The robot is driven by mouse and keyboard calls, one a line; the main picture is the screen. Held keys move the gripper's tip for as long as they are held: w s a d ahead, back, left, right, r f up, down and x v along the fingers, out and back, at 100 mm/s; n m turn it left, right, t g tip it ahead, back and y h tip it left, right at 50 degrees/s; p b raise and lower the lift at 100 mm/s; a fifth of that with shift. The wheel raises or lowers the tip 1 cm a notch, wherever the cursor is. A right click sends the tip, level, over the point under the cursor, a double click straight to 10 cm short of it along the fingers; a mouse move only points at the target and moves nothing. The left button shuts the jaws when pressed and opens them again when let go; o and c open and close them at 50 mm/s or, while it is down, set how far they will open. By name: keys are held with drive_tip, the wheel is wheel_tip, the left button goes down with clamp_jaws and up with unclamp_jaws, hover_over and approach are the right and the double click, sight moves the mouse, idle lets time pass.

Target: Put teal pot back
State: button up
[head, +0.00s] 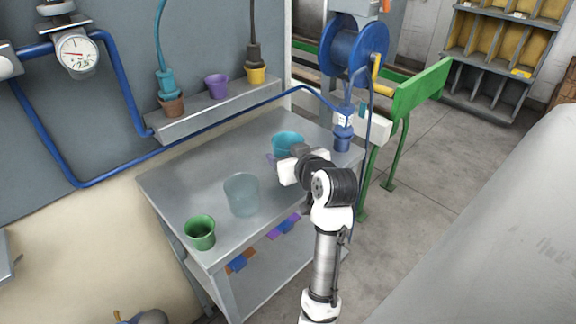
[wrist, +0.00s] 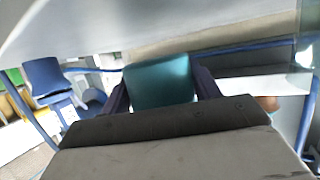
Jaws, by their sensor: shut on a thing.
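The teal pot (head: 288,143) is over the back right part of the grey metal table (head: 190,178) in the head view. My gripper (head: 285,158) is shut on it. In the wrist view the teal pot (wrist: 162,80) sits between my two purple fingers, one on each side. The pot's lower part is hidden by my gripper in the head view, so I cannot tell whether it touches the table.
A translucent pot (head: 241,195) and a green pot (head: 200,232) stand on the table. The wall shelf (head: 205,118) bears a brown pot (head: 172,106), a purple pot (head: 217,86) and a yellow pot (head: 256,75).

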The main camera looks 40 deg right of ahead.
drive_tip(key=shift+f, duration=1.75)
drive_tip(key=shift+f, duration=0.15)
drive_tip(key=o, duration=1)
drive_tip(key=shift+o, duration=0.2)
drive_tip(key=shift+r, duration=0.3)
drive_tip(key=b+v, duration=0.1)
drive_tip(key=v, duration=1.1)
